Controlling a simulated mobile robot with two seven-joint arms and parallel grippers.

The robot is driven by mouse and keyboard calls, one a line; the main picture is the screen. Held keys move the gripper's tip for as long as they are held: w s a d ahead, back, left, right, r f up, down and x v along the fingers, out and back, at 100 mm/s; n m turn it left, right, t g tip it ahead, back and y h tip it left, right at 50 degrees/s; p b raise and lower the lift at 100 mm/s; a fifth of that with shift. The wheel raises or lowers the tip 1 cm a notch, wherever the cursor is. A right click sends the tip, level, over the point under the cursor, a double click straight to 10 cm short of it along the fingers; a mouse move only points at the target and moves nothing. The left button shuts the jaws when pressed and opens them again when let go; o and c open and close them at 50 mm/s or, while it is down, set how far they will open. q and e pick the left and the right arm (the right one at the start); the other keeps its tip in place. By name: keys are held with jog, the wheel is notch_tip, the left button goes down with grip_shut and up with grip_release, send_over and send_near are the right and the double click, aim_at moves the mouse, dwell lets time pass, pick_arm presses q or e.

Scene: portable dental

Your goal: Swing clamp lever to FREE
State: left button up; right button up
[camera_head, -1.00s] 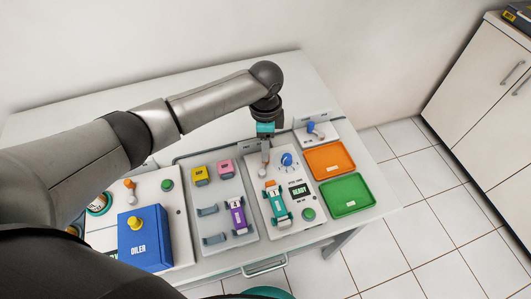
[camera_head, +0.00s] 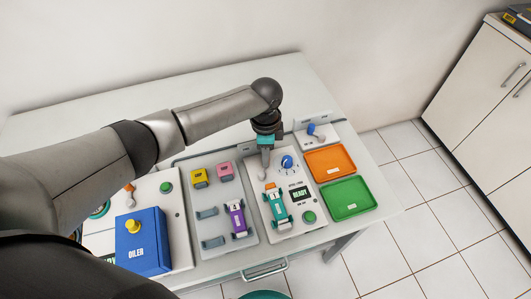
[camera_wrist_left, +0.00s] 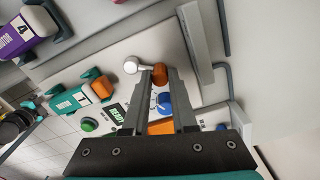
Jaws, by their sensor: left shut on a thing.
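The clamp lever has a pale round hub (camera_head: 262,175) on the white panel and an orange handle knob (camera_wrist_left: 159,75), seen in the left wrist view. My left gripper (camera_head: 265,165) reaches down over the lever from behind. In the left wrist view its two fingers (camera_wrist_left: 160,84) are shut on the orange knob, close beside the pale hub (camera_wrist_left: 131,64). In the head view the fingers hide the knob. No FREE mark is legible. My right gripper is in neither view.
On the same panel are a blue dial (camera_head: 287,162), a teal handpiece (camera_head: 277,207), a READY display (camera_head: 300,196) and a green button (camera_head: 309,217). Orange (camera_head: 340,148) and green (camera_head: 362,210) trays lie right. A purple handpiece (camera_head: 235,217) and blue OILER box (camera_head: 140,245) stand left.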

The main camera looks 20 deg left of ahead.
pick_arm(q)
grip_shut()
jog(key=shift+s+a+r+n+p, duration=0.15)
jog(key=shift+n+p, duration=0.45)
jog(key=shift+p, duration=0.3)
jog(key=n+p, duration=0.1)
jog(key=a+n+p, duration=0.1)
jog(key=n+p, duration=0.3)
jog(key=shift+s+a, duration=0.25)
jog(key=shift+a, duration=0.05)
jog(key=n+p, duration=0.1)
jog(key=s+a+n+p, duration=0.1)
jog(key=n+p, duration=0.1)
jog(key=shift+n, duration=0.3)
jog(key=shift+s+a+n+p, duration=0.15)
jog(key=shift+s+n+p, duration=0.1)
jog(key=shift+n+p, duration=0.6)
jog(key=shift+s+a+n+p, duration=0.1)
jog(key=shift+s+n+p, duration=0.15)
jog(key=shift+n+p, duration=0.6)
jog(key=shift+n, duration=0.5)
jog(key=o, duration=0.7)
grip_release()
jog(key=shift+a, duration=0.1)
